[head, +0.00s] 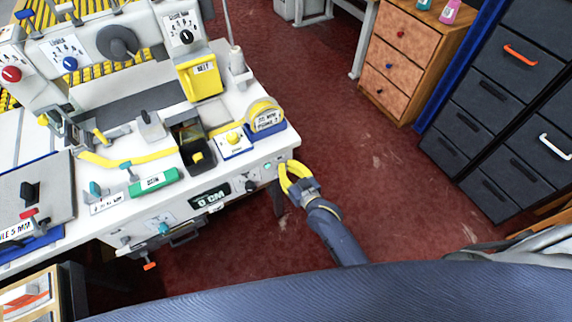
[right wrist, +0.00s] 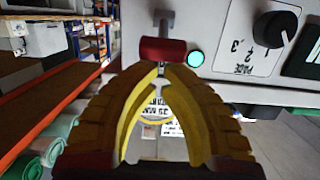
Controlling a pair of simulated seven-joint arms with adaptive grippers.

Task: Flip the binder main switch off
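The main switch is a red-handled lever (right wrist: 163,50) on a short grey stem, on the white front panel of the binder bench (head: 212,208). It shows in the right wrist view beside a lit green lamp (right wrist: 196,58). My right gripper (head: 283,168) is at the right end of that panel in the head view. In the right wrist view its yellow fingers (right wrist: 161,72) converge just below the red handle, with their tips together. They seem to touch or nearly touch the handle; I cannot tell which. In the head view the gripper hides the switch. My left gripper is not in view.
A black dial (right wrist: 271,29) and a dark display sit right of the lamp in the wrist view. A wooden drawer unit (head: 402,60) and dark cabinets (head: 490,90) stand across clear red floor.

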